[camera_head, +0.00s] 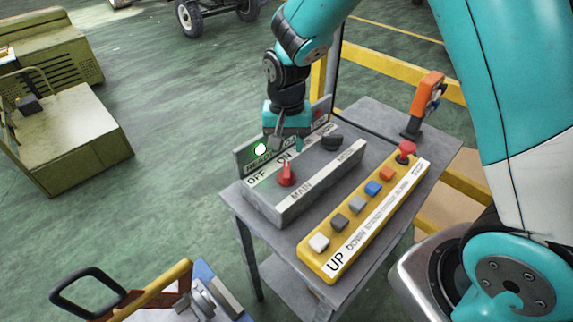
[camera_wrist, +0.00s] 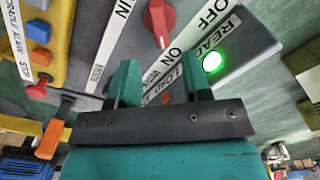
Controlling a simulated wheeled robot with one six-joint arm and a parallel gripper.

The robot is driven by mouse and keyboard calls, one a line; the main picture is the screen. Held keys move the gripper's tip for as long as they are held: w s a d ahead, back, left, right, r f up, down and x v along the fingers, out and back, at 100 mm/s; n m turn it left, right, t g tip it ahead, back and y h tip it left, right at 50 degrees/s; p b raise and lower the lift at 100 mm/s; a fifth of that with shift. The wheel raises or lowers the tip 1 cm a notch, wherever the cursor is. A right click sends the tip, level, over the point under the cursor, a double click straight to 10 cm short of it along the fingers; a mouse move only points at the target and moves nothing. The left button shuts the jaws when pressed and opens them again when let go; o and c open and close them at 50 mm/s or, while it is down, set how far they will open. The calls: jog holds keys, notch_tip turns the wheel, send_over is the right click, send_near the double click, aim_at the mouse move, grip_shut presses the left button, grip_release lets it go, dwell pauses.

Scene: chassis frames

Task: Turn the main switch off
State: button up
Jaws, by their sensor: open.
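The main switch is a red knob (camera_head: 287,175) on a grey box labelled MAIN, with OFF and ON marks behind it. The knob's narrow end points toward ON; this shows in the wrist view (camera_wrist: 160,20). A green READY light (camera_head: 260,149) is lit, also in the wrist view (camera_wrist: 212,62). My gripper (camera_head: 288,146) points down over the back part of the box, behind the red knob. In the wrist view its two fingers (camera_wrist: 161,78) are spread with nothing between them. The knob lies beyond the fingertips, apart from them.
A black knob (camera_head: 332,142) sits on the same box. A yellow button panel (camera_head: 345,235) with several buttons and a red stop button (camera_head: 405,150) lies in front. An orange-handled device (camera_head: 425,100) stands at the table's back right. A yellow rail (camera_head: 400,72) runs behind.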

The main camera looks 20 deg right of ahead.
aim_at(286, 169)
notch_tip(286, 169, down, 9)
jog(key=shift+r+p, duration=0.2)
jog(key=shift+p, duration=0.7)
grip_shut()
